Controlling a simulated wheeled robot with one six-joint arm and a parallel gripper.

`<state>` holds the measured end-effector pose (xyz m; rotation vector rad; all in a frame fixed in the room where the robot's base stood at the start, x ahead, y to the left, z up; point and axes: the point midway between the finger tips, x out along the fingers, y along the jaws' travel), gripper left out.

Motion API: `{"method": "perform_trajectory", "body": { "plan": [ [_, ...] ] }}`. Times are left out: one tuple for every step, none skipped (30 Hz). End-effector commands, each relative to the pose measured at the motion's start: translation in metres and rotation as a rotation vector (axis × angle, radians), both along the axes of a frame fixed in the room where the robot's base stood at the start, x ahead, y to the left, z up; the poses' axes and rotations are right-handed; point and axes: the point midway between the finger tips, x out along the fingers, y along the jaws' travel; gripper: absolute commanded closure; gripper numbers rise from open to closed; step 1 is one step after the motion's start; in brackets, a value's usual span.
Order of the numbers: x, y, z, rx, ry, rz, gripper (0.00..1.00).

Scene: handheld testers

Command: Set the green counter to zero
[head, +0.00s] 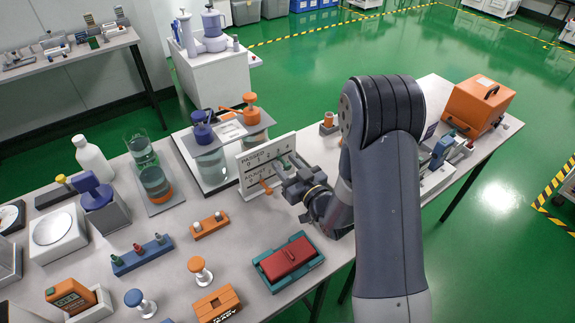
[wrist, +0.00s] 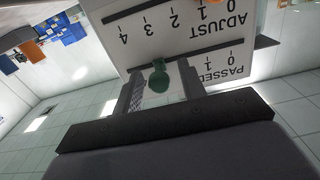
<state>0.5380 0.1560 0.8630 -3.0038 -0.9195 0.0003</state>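A white scale board (head: 247,163) with rows marked PASSED and ADJUST stands upright near the table's middle; it appears upside down in the wrist view (wrist: 190,30). The green counter (wrist: 158,76) sits at a dark rail by the PASSED row, away from 0 (wrist: 231,55) and past 1; the number at it is hidden. My gripper (head: 287,172) is at the board's right part. In the wrist view its two fingers (wrist: 160,84) stand on either side of the green counter, with gaps visible, so it looks open. An orange counter (head: 265,187) is on the ADJUST row.
Two jars with blue (head: 202,131) and orange (head: 251,111) tops stand behind the board. A teal tray (head: 311,262) with a red case (head: 289,258) lies in front. An orange peg block (head: 210,228) is at front left. My arm hides part of the table to the right.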

Motion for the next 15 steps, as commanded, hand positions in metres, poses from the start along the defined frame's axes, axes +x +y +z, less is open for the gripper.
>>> {"method": "perform_trajectory", "body": {
  "plan": [
    [0.0, -0.0001, -0.0001, 0.0, 0.0, 0.0, 0.61],
    [-0.0001, -0.0002, -0.0001, 0.0, 0.0, 0.0, 0.62],
    [-0.0001, -0.0002, -0.0001, 0.0, 0.0, 0.0, 0.65],
    [-0.0002, -0.0003, 0.0, 0.0, 0.0, 0.0, 0.68],
    [-0.0002, -0.0003, 0.0, 0.0, 0.0, 0.0, 0.7],
    [-0.0001, -0.0003, 0.0, 0.0, 0.0, 0.0, 0.73],
    [-0.0002, -0.0004, 0.0, 0.0, 0.0, 0.0, 0.76],
    [-0.0002, -0.0004, 0.0, 0.0, 0.0, 0.0, 0.78],
    [-0.0002, -0.0004, 0.0, 0.0, 0.0, 0.0, 0.81],
    [-0.0002, -0.0004, 0.0, 0.0, 0.0, 0.0, 0.84],
    [-0.0002, -0.0004, 0.0, 0.0, 0.0, 0.0, 0.86],
    [-0.0002, -0.0004, 0.0001, 0.0, 0.0, 0.0, 0.9],
    [-0.0003, -0.0004, 0.0, 0.0, 0.0, 0.0, 0.92],
    [-0.0003, -0.0004, 0.0001, 0.0, 0.0, 0.0, 0.95],
    [-0.0003, -0.0004, 0.0001, 0.0, 0.0, 0.0, 0.98]
  ]
}}
